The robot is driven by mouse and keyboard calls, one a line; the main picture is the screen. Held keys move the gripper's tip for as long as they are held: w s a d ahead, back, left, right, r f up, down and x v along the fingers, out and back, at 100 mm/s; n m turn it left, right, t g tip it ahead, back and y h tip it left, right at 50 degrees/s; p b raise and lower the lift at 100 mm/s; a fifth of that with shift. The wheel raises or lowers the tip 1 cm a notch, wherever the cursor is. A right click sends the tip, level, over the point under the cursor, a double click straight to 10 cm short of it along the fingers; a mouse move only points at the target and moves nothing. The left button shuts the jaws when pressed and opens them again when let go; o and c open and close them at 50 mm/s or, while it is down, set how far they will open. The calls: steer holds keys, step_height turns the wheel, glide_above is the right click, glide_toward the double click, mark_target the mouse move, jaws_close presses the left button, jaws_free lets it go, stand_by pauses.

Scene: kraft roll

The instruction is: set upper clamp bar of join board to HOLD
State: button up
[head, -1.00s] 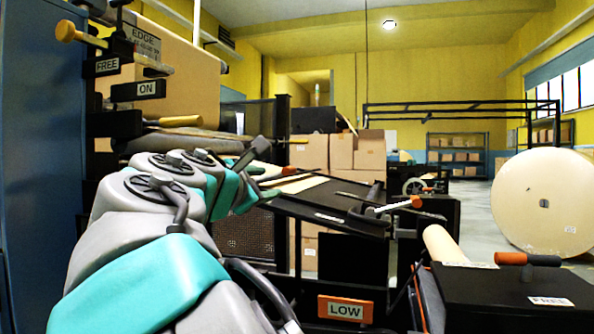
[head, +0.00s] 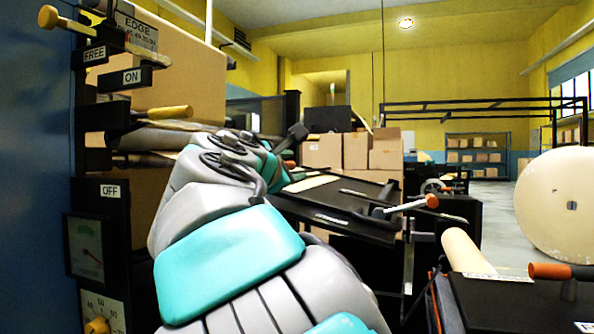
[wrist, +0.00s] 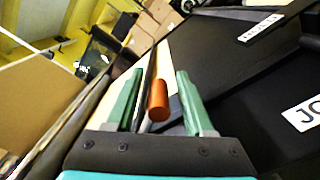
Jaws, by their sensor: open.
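The join board (head: 345,208) is a dark sloped board right of my arm in the head view. A bar with an orange-tipped handle lies across it (head: 431,201). In the wrist view an orange handle (wrist: 158,101) lies between the two green fingers of my gripper (wrist: 159,76). The fingers are apart, with a gap on each side of the handle. A thin dark bar runs on beyond it, beside a pale strip (wrist: 155,62). In the head view my arm hides most of the gripper and that handle. I cannot read a HOLD mark.
A pale roll (head: 465,252) and a black box with an orange handle (head: 550,271) are at right. Stacked cartons (head: 322,150) stand behind. Open floor (head: 500,215) shows at back right.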

steer(key=shift+w+d, duration=0.1)
steer(key=shift+w, duration=0.15)
jaws_close()
stand_by(1.3)
